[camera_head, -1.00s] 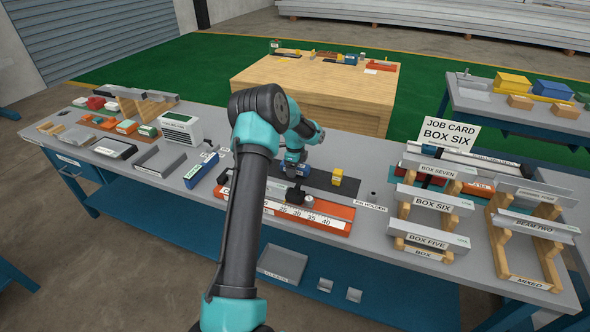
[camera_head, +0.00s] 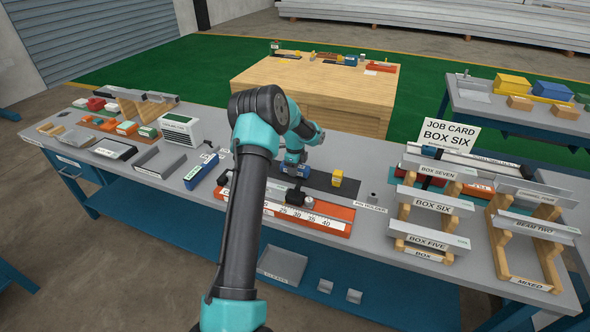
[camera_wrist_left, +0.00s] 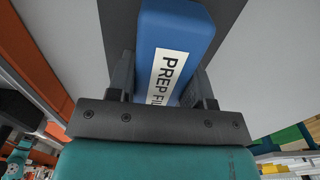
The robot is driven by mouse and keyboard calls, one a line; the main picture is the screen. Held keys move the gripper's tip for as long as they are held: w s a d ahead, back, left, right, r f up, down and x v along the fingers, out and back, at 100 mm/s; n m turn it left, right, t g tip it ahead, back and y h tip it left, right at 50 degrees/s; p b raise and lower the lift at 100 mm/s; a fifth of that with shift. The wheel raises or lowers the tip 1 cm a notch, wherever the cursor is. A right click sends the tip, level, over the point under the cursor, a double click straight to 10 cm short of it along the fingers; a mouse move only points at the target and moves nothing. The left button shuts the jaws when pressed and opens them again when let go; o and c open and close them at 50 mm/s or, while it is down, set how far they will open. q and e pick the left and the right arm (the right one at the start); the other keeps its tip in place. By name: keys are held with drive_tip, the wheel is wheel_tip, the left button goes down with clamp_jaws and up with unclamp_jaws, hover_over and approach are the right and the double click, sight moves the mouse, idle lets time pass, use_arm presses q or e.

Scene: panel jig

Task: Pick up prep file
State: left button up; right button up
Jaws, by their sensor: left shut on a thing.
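The prep file (camera_wrist_left: 180,30) is a blue block with a white label, of which "PREP FI" is readable in the left wrist view. It sits between the two dark fingers of my left gripper (camera_wrist_left: 162,78), which is shut on it. The far end of the block runs out of the top of that view. In the head view my left gripper (camera_head: 293,172) is low over the dark mat (camera_head: 322,181), and a bit of blue shows at it. I cannot tell there whether the file touches the mat. My right gripper is not in view.
An orange fixture with a number scale (camera_head: 315,217) lies in front of the mat. A blue box (camera_head: 201,171) stands to the left. Labelled box racks (camera_head: 432,205) and a job card (camera_head: 450,133) are at the right.

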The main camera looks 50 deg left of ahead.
use_arm(q)
wheel_tip(320, 180, up, 18)
idle(0.5)
idle(0.3)
